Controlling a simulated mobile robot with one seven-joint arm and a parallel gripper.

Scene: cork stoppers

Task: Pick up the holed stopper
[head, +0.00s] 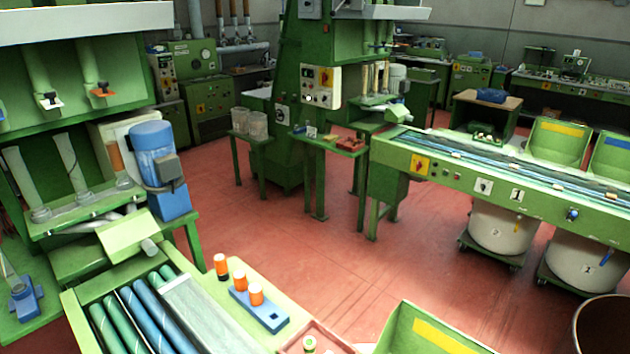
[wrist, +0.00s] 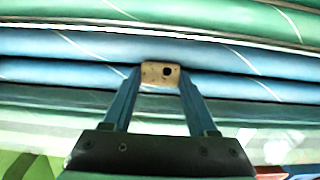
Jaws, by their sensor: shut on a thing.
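The holed stopper (wrist: 152,76) is a small tan cork piece with one dark round hole toward its right side. It shows in the wrist view between the tips of my gripper (wrist: 160,76). The two blue fingers touch it from left and right, so my gripper is shut on it. Blue and green rollers (wrist: 60,78) lie behind it in that view. Its gap from the rollers is hard to judge. I cannot make out my gripper or the stopper in the head view.
The roller bed (head: 150,312) is at the lower left in the head view. Beside it, a blue block (head: 272,316) and orange-capped pieces (head: 221,265) stand on a pale green surface. A reddish tray (head: 330,346) and a green bin (head: 405,335) are at the bottom edge.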

